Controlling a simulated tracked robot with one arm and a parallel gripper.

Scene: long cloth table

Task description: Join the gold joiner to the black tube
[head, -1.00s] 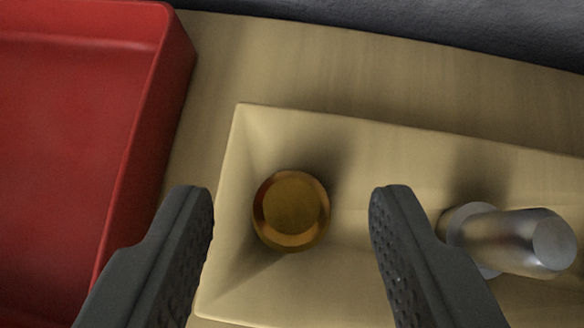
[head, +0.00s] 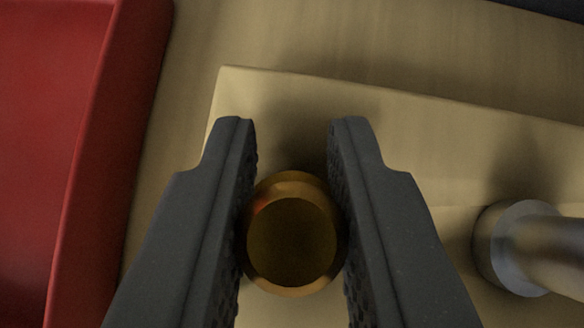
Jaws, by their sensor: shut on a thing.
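The gold joiner (head: 291,240) is a short round gold piece with a dark flat face, seen end-on in the lower middle of the head view. My gripper (head: 292,135) has one dark finger on each side of it, both touching its sides. The gripper is shut on the gold joiner, which is still over the beige tray (head: 455,115). No black tube can be made out in this view.
A silver metal piece (head: 530,245) with a wide collar stands in the tray at the right. A red bin (head: 60,130) stands close on the left. Bare wooden surface (head: 330,30) shows behind the tray.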

